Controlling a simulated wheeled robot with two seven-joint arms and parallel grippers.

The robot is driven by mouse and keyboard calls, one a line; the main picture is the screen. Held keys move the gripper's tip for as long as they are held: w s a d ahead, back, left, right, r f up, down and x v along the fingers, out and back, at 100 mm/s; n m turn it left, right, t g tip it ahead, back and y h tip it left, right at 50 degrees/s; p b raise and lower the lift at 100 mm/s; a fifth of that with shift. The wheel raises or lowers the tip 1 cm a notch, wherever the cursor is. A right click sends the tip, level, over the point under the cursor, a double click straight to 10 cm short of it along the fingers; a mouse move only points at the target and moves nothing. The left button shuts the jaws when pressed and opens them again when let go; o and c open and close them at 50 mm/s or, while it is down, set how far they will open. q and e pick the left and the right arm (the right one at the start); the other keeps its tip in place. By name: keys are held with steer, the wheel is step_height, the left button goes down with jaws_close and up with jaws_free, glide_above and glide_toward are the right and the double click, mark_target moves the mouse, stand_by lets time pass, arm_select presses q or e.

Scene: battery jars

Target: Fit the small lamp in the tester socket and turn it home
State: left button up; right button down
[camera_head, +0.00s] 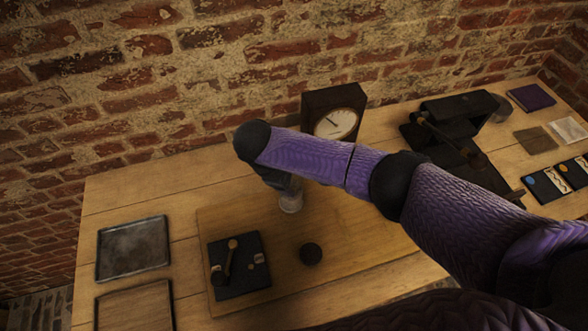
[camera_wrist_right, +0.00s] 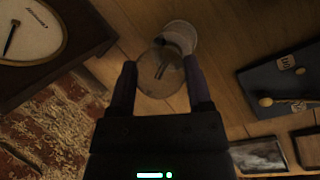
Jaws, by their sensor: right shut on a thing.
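My right gripper (camera_head: 286,188) reaches down over the wooden board, mostly hidden by my wrist in the head view. In the right wrist view its fingers (camera_wrist_right: 160,78) are shut on the small lamp (camera_wrist_right: 160,70), a clear glass bulb with a thin filament inside. Just beyond the lamp is a pale round glassy piece (camera_wrist_right: 181,36); I cannot tell whether the lamp touches it. In the head view a pale glassy shape (camera_head: 291,203) shows under the gripper. A black tester block (camera_head: 240,280) with a brass-knobbed lever lies on the board. My left gripper is out of view.
A clock (camera_head: 336,124) stands behind my right arm. A black apparatus (camera_head: 455,130) and cards (camera_head: 547,186) are at right. A brick wall closes the back.

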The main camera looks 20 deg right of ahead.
steer(key=shift+f+m, duration=0.1)
steer(key=shift+m, duration=0.2)
steer(key=m+g, duration=0.1)
steer(key=m+g+b, duration=0.1)
steer(key=m, duration=0.1)
steer(key=shift+w+a+f+b, duration=0.15)
steer(key=shift+w+b, duration=0.05)
steer(key=shift+b, duration=0.1)
steer(key=shift+w+m+g+b, duration=0.15)
steer(key=shift+m+g+b, duration=0.45)
steer(key=shift+m, duration=0.8)
steer(key=shift+r, duration=0.2)
steer(key=shift+c, duration=1.3)
jaws_free()
steer(key=shift+o, duration=1.3)
steer(key=shift+r, duration=0.15)
